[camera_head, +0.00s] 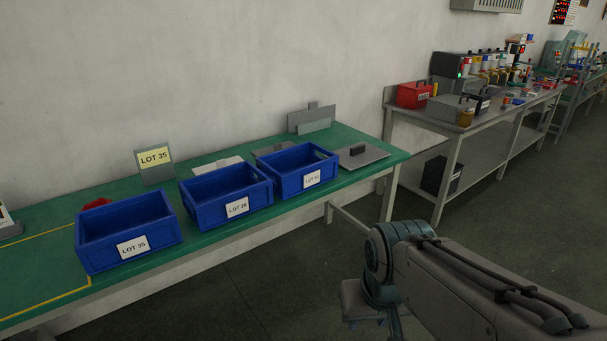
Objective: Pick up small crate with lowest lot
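Three small blue crates stand in a row on a green-topped bench (45,210). The left crate (100,256) has a white label reading LOT 35. The middle crate (200,209) has a LOT label whose number is too small to read surely. The right crate (292,188) has a LOT label that is also too small to read surely. All three appear empty, though their floors are partly hidden. My arm shows at the lower right, apart from the crates and in front of the bench. No gripper fingers can be made out.
A sign reading LOT 35 (154,164) stands behind the crates. A metal table (470,125) with a red box (412,95) stands farther right. The floor between is clear.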

